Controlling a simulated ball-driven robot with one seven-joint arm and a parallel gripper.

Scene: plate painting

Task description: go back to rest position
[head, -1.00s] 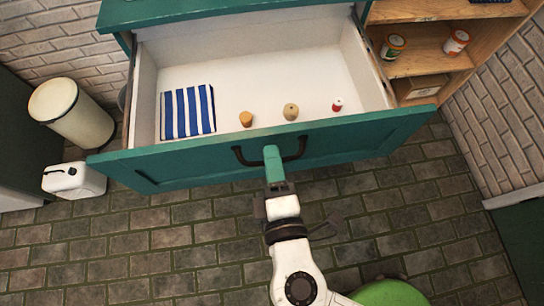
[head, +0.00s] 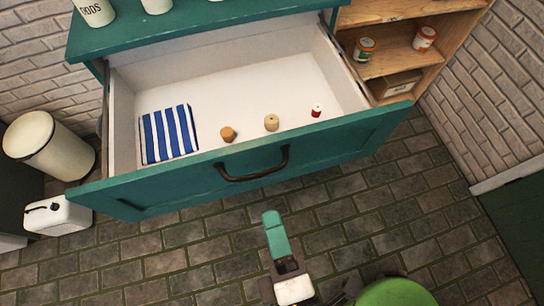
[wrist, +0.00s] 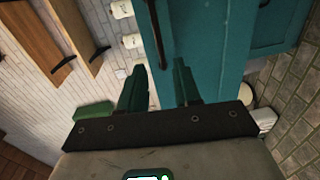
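My gripper (head: 271,217) is over the paved floor, in front of the open teal drawer (head: 330,140) and apart from its dark handle (head: 252,168). In the wrist view my gripper (wrist: 159,66) has its two teal fingers spread with nothing between them. The drawer stands pulled out. Inside lie a blue and white striped cloth (head: 168,133), an orange-brown cork-like piece (head: 228,134), a beige round piece (head: 271,122) and a small red and white item (head: 316,110).
A wooden shelf (head: 385,70) with cans (head: 364,48) stands at the right. A cream bin (head: 48,145) and a white jerrycan (head: 57,216) stand at the left. White canisters (head: 94,11) stand on the teal cabinet top (head: 190,28). The floor (head: 190,260) before the drawer is clear.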

